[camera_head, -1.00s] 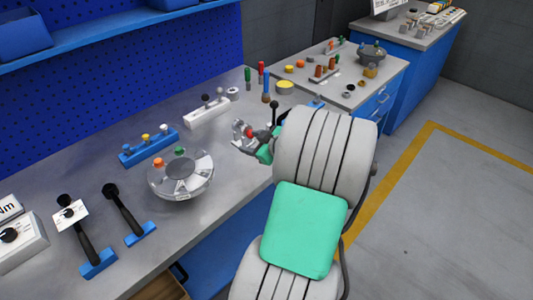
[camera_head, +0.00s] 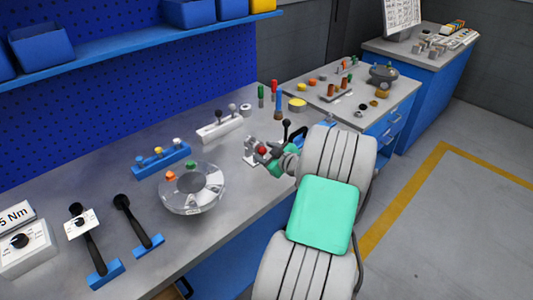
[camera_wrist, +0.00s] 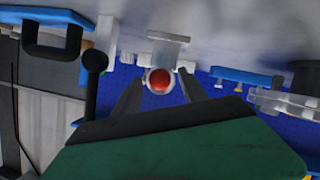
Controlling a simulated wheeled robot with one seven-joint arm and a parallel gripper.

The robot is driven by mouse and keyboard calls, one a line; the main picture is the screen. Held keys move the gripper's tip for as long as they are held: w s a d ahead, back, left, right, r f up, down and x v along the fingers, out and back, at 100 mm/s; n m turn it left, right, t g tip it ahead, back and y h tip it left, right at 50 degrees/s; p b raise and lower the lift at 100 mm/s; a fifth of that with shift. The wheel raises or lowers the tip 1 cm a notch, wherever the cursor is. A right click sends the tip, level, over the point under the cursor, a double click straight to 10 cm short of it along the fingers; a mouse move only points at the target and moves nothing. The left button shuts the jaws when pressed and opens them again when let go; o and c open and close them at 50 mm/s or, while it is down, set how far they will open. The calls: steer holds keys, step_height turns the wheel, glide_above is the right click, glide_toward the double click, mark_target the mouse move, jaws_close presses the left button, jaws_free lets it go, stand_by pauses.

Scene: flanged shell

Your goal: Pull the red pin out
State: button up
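The red pin shows as a round red knob (camera_head: 262,150) at my gripper in the head view. In the wrist view the red knob (camera_wrist: 159,80) sits in a pale ring, with a light grey bracket (camera_wrist: 168,40) behind it. My gripper (camera_wrist: 160,82) has its two dark fingers apart, one on each side of the knob. I see a gap between each finger and the knob, so it does not look gripped. The pin's shaft is hidden. In the head view my gripper (camera_head: 258,150) is low over the bench, right of the round flanged shell (camera_head: 193,188).
A black-knobbed lever (camera_head: 286,124) stands close behind my gripper; its black knob also shows in the wrist view (camera_wrist: 96,61). Upright coloured-handled tools (camera_head: 278,100) and a white block with knobs (camera_head: 220,128) are farther back. Bare bench (camera_head: 235,190) lies in front.

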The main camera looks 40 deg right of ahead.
jaws_close()
stand_by(0.3)
steer(key=shift+s+d+b, duration=0.15)
steer(key=shift+s+b, duration=1.5)
steer(key=shift+s, duration=3.55)
